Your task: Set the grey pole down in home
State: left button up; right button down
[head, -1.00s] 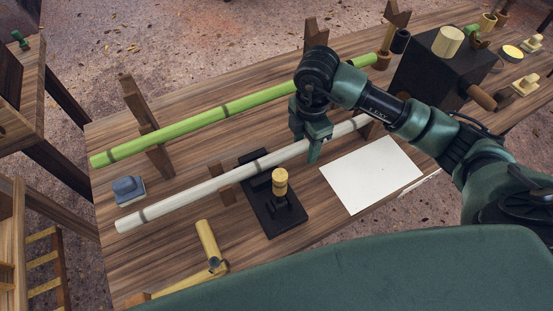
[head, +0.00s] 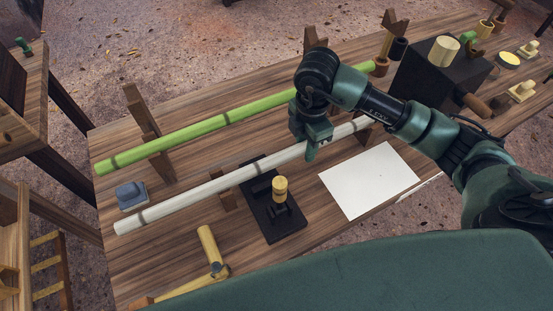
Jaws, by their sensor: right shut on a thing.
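The grey pole (head: 190,197) is long, pale and has darker bands. It runs slantwise over the near half of the table (head: 150,265). My right gripper (head: 312,151) comes down from above and is shut around the pole right of its middle. The pole passes over a low wooden support (head: 228,200) on the left and near another (head: 366,132) at its right end. I cannot tell whether it touches them. No place marked as home can be made out. My left gripper is not in view.
A green pole (head: 190,136) lies behind on taller wooden supports (head: 148,135). A black stand (head: 277,222) with a yellow knob is close under the grey pole. A blue-grey block (head: 131,194), white sheet (head: 370,180), yellow tool (head: 211,250) and dark box (head: 437,73) are nearby.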

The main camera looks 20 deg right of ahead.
jog(key=shift+r+p, duration=1.35)
jog(key=shift+r, duration=0.65)
notch_tip(320, 180, up, 13)
jog(key=p, duration=0.9)
jog(key=shift+p, duration=0.4)
jog(key=shift+w, duration=0.1)
jog(key=w+a+b, duration=0.3)
jog(key=w+b, duration=0.4)
jog(key=w, duration=1.7)
jog(key=shift+a, duration=0.2)
